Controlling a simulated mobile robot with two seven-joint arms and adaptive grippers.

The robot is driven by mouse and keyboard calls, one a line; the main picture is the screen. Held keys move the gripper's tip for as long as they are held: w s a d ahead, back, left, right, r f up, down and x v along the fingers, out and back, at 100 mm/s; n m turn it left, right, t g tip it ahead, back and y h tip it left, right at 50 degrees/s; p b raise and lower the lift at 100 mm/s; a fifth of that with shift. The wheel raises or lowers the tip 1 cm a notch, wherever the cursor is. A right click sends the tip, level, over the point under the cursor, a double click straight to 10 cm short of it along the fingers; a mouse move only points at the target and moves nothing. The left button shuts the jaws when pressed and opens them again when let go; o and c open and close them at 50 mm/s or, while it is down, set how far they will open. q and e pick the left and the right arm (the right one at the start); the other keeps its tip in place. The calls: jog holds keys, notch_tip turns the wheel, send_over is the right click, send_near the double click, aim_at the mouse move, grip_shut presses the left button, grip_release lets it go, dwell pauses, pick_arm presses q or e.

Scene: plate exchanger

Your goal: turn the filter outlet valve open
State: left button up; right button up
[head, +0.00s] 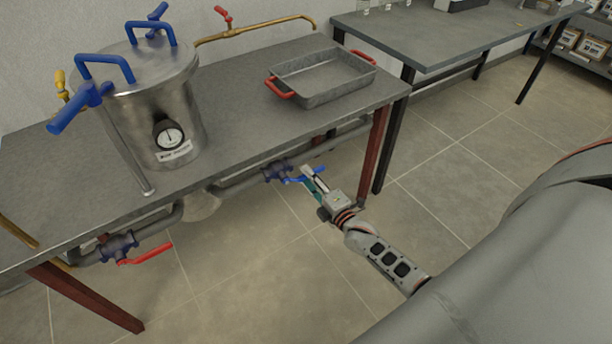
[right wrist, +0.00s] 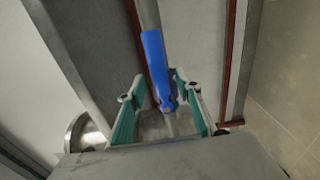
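A blue-handled valve (head: 277,172) sits on the grey pipe under the right part of the table. Its blue lever (head: 293,181) points right, roughly along the pipe; no label on it is readable. My right gripper (head: 310,180) is at this lever. In the right wrist view the blue lever (right wrist: 155,65) lies between the two teal-padded fingers, which stand apart with gaps beside it. A second valve (head: 118,247) with a red lever (head: 146,255) is on the pipe further left. A rounded bowl (head: 202,207) hangs between the two valves. My left gripper is not in view.
The table (head: 240,125) overhangs the pipe, and its red-brown leg (head: 378,140) stands just right of my right gripper. A steel pot (head: 155,105) with blue handles and a grey tray (head: 325,80) are on top. The floor in front is clear.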

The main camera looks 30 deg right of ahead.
jog(key=s, duration=1)
jog(key=shift+s+d, duration=0.2)
jog(key=shift+s, duration=0.05)
